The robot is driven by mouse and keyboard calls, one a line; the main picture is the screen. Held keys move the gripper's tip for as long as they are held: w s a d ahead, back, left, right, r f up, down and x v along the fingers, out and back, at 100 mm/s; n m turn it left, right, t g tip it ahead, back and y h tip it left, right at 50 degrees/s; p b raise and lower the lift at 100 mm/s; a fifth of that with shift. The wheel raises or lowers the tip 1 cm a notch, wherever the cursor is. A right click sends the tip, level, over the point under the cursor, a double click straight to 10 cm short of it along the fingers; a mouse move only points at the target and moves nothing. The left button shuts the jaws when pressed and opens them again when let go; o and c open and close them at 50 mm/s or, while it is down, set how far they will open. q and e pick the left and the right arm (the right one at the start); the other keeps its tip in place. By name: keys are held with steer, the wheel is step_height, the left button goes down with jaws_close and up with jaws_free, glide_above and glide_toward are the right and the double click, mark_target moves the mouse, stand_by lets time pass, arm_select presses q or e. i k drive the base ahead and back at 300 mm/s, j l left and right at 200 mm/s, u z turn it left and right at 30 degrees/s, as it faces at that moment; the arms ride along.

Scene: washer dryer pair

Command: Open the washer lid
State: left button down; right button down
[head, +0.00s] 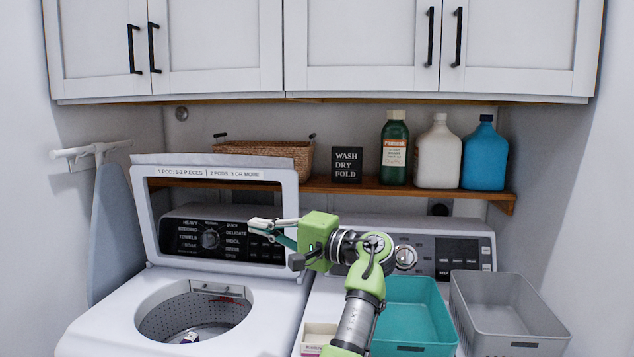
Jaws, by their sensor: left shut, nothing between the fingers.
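The washer (100,316) stands at the left with its round drum opening (195,312) uncovered. The washer lid (290,215), a white frame with a clear window, stands raised and nearly upright at the back of the washer. The control panel shows through its window. My left gripper (258,227) is shut and empty, in front of the lid's right side and pointing left. Whether it touches the lid I cannot tell. My right gripper is not in view.
A dryer (465,232) stands at the right, with a teal bin (413,300) and a grey bin (510,312) on top. A wooden shelf (350,187) above holds a basket (262,150), a sign and bottles. White cabinets (215,50) hang above. An ironing board (108,230) is at the left wall.

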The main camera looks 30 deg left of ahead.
mark_target(195, 209)
steer(key=i, duration=1.35)
